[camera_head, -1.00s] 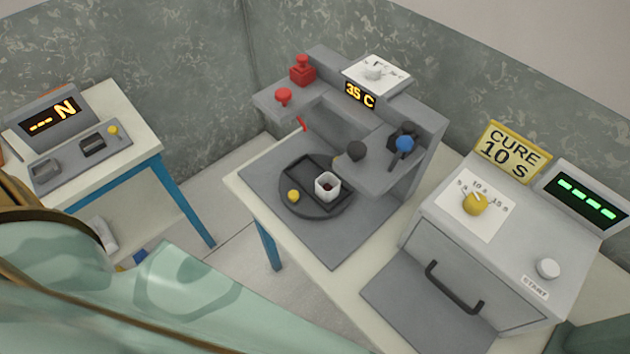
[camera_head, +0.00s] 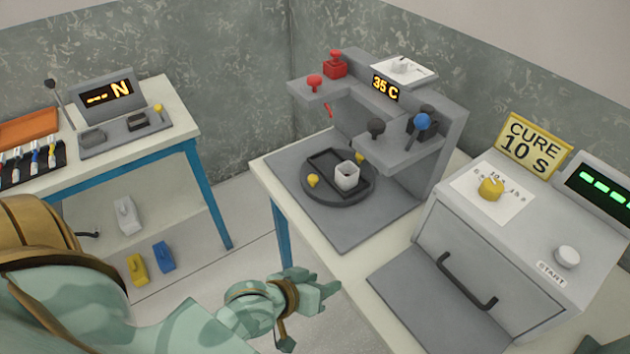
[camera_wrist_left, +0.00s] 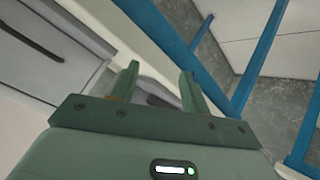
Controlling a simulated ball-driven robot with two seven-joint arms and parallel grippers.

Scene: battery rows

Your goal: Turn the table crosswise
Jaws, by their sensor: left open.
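A round dark turntable (camera_head: 322,197) sits on the grey base plate (camera_head: 350,236) of the press-like station. A dark rectangular tray (camera_head: 325,161) lies on it, its long side running from upper left to lower right in the head view. A white square cup (camera_head: 347,177) stands at the tray's right part. Yellow knobs stick up at the turntable's left edge (camera_head: 313,181) and far edge (camera_head: 360,158). My left gripper (camera_head: 326,289) is open and empty, in front of the bench's near edge, apart from the turntable. Its two fingers show in the wrist view (camera_wrist_left: 160,75).
The station's shelf overhangs the turntable's far side, with a black knob (camera_head: 376,128) and blue-balled lever (camera_head: 422,121). A grey cure oven (camera_head: 500,250) stands to the right. A blue-legged side table (camera_head: 185,142) stands left. The base plate's front is clear.

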